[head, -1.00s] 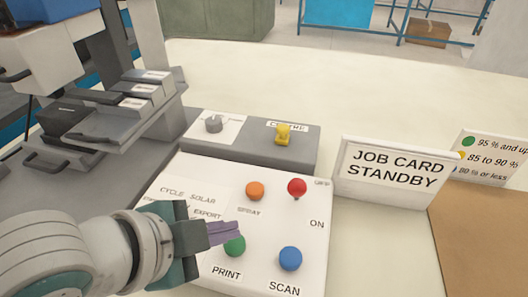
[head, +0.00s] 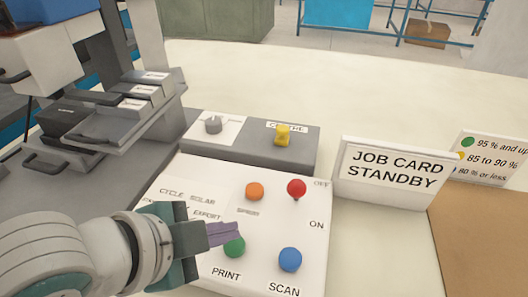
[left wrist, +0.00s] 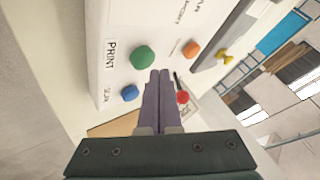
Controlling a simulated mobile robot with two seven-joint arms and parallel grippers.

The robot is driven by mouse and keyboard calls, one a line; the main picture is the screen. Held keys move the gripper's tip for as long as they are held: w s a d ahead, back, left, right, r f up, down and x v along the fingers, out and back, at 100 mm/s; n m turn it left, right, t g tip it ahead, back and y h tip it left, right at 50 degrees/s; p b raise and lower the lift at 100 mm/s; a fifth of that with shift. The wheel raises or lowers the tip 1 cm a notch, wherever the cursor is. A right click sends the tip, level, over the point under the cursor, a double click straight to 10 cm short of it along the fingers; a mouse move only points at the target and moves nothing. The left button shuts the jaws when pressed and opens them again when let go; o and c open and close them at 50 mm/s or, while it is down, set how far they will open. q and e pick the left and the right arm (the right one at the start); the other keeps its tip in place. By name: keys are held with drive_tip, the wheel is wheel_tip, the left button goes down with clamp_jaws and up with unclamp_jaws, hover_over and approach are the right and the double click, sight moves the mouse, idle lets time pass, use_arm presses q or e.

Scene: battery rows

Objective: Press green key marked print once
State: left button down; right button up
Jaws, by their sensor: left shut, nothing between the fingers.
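The green key (head: 234,247) stands on the white sloped panel (head: 200,260), just above the label PRINT. In the left wrist view the green key (left wrist: 143,57) lies up and left of my fingertips, apart from them in the picture. My left gripper (head: 236,233) has its purple fingers shut and empty, and the tips overlap the upper part of the green key in the head view. From these views I cannot tell whether they touch it. In the left wrist view the shut fingers (left wrist: 160,78) point toward the panel. My right gripper is not in view.
On the same panel are a blue key (head: 290,259) by SCAN, an orange key (head: 255,191) and a red-topped lever (head: 297,188). A grey box (head: 250,148) with a knob and yellow switch stands behind. A sign (head: 392,168) reads JOB CARD STANDBY.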

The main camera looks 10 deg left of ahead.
sight(226, 249)
use_arm(q)
drive_tip(key=shift+f, duration=0.2)
drive_tip(key=shift+f, duration=0.25)
drive_tip(key=shift+f+b, duration=0.5)
drive_tip(key=shift+f, duration=0.05)
idle(0.6)
drive_tip(key=shift+r, duration=0.1)
drive_tip(key=shift+r+p, duration=0.9)
drive_tip(key=shift+p, duration=0.25)
wheel_tip(226, 249, up, 5)
drive_tip(key=p, duration=0.5)
drive_tip(key=shift+p, duration=0.3)
